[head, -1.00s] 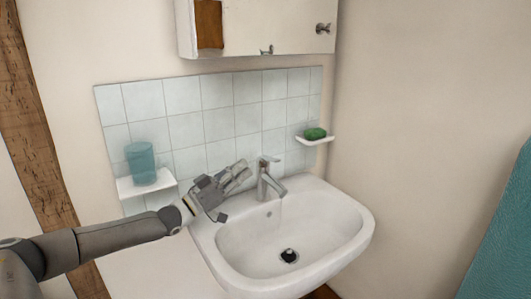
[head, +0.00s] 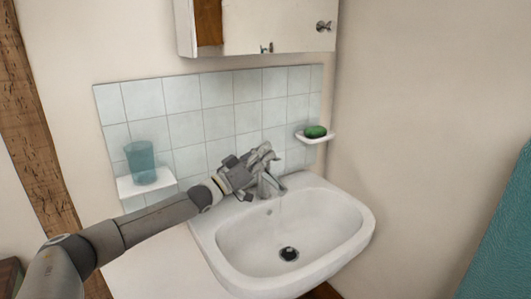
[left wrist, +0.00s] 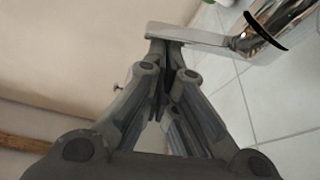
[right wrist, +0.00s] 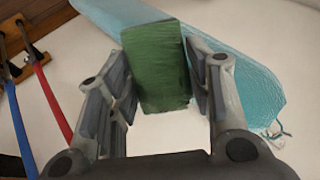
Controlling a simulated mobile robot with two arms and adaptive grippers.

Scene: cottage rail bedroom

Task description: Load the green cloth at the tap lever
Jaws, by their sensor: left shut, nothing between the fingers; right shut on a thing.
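The chrome tap (head: 266,188) stands at the back of the white basin (head: 360,222). My left gripper (head: 266,154) is shut and empty at the top of the tap, partly hiding the lever. In the left wrist view, the shut fingertips (left wrist: 165,48) are at the free end of the flat chrome lever (left wrist: 190,38); I cannot tell whether they touch it. In the right wrist view, the green cloth (right wrist: 155,65) is a folded, block-like piece held between the fingers of my right gripper (right wrist: 162,85). The right gripper and cloth are outside the head view.
A glass (head: 141,163) stands on a small shelf (head: 132,188) left of the basin. Green soap (head: 316,131) lies on a dish right of the tap. A cabinet (head: 270,28) hangs above. A teal towel (head: 505,235) is at right; teal fabric (right wrist: 240,85) is behind the cloth.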

